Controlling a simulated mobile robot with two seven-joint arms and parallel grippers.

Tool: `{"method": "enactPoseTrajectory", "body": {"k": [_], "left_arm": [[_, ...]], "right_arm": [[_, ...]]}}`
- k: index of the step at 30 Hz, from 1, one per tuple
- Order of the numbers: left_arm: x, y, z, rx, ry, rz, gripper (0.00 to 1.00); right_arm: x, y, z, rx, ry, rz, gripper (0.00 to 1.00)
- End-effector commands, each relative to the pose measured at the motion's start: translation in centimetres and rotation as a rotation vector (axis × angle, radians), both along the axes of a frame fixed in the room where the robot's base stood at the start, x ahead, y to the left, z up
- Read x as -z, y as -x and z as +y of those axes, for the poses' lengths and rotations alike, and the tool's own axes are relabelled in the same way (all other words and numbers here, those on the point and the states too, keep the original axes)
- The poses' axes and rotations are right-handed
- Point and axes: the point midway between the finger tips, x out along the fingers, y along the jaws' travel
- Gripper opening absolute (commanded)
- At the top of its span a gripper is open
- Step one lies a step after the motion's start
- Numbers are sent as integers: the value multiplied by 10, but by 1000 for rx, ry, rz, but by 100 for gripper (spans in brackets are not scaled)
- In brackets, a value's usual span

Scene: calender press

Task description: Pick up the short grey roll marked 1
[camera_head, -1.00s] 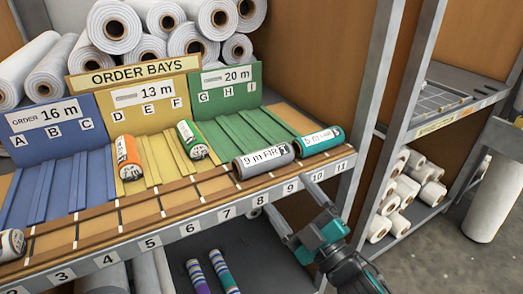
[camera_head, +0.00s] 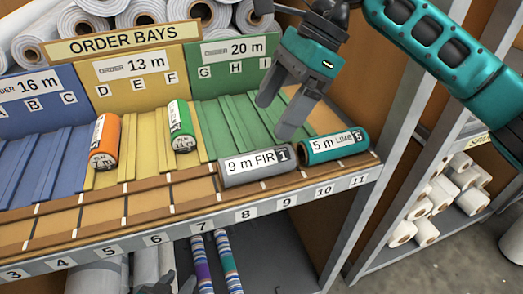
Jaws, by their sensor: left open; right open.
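The short grey roll marked 1 (camera_head: 256,167), labelled 9 m FIR, lies on its side on the front ledge of the shelf, above slots 7 to 9. My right gripper (camera_head: 275,119) is open and empty. Its fingers point down above and behind the grey roll's right part, apart from it as far as I can see. My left gripper (camera_head: 166,286) shows only as dark tips at the bottom edge, below the shelf front, with most of it out of frame.
A teal roll marked 5 (camera_head: 334,146), 5 m LIME, lies just right of the grey roll. An orange roll (camera_head: 105,141) and a green roll (camera_head: 182,126) lie in the yellow bay. A grey shelf post (camera_head: 384,150) stands at right. The left ledge is clear.

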Motion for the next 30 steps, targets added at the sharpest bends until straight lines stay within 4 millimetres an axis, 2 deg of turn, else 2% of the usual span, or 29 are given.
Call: {"method": "enactPoseTrajectory", "body": {"k": [3, 6, 15, 23, 30], "left_arm": [[1, 0, 0, 0, 0, 1, 43], [1, 0, 0, 0, 0, 1, 43], [1, 2, 0, 0, 1, 4, 43], [0, 2, 0, 0, 0, 5, 43], [-5, 2, 0, -1, 0, 5, 43]], "right_arm": [[-8, -10, -17, -7, 93, -64, 85], [-3, -11, -20, -11, 119, -75, 85], [46, -4, 1, -11, 116, -72, 85], [65, -1, 9, -10, 115, -73, 85], [96, 4, 25, -10, 113, -72, 85]]}}
